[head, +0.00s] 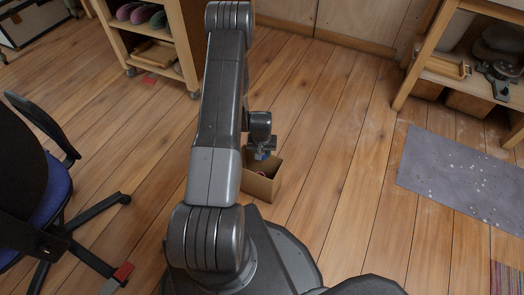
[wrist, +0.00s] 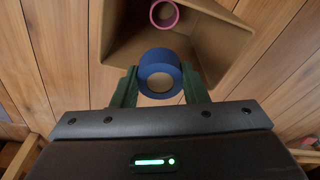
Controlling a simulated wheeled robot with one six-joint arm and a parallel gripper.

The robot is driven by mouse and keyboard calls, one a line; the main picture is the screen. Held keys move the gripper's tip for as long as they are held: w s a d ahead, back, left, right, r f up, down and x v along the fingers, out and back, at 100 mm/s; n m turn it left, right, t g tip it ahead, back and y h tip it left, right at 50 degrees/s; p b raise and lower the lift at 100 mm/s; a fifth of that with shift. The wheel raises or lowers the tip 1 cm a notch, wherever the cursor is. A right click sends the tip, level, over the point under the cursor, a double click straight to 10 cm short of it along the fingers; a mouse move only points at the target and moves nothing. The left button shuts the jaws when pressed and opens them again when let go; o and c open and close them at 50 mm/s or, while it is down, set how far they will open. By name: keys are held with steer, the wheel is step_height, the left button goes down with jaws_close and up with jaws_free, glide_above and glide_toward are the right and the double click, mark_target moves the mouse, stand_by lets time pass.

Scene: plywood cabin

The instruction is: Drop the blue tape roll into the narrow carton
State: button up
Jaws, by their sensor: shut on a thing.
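The blue tape roll (wrist: 147,64) is held between the two green fingers of my gripper (wrist: 160,82) in the wrist view. In the head view my gripper (head: 263,152) is small, with a bit of blue at its tip. The narrow carton (head: 261,187) stands open on the floor there, just under the gripper. In the wrist view the carton (wrist: 215,50) opens below and beyond the roll, which overlaps its near part. A pink ring (wrist: 164,14) lies inside the carton. The gap between roll and carton is hard to judge.
An office chair (head: 40,195) stands on the left. A shelf unit (head: 160,45) is at the back left, another shelf (head: 455,75) at the right. A grey speckled mat (head: 465,180) lies on the right floor. Wooden floor around the carton is mostly clear.

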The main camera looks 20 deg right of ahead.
mark_target(262, 152)
steer(key=o, duration=1.1)
steer(key=shift+c, duration=0.2)
step_height(262, 152, up, 14)
steer(key=s+p, duration=0.1)
steer(key=p, duration=0.2)
steer(key=shift+s+a+f, duration=0.15)
steer(key=shift+s+a, duration=0.1)
steer(key=shift+a, duration=0.15)
steer(key=shift+f, duration=0.1)
steer(key=f+b, duration=0.1)
steer(key=f, duration=0.3)
steer(key=w+f+b, duration=0.1)
steer(key=f, duration=0.4)
steer(key=f+b, duration=0.1)
steer(key=f, duration=0.4)
steer(key=shift+w+d, duration=0.25)
steer(key=shift+d, duration=0.15)
step_height(262, 152, up, 4)
steer(key=shift+r+p, duration=0.1)
steer(key=shift+p, duration=0.65)
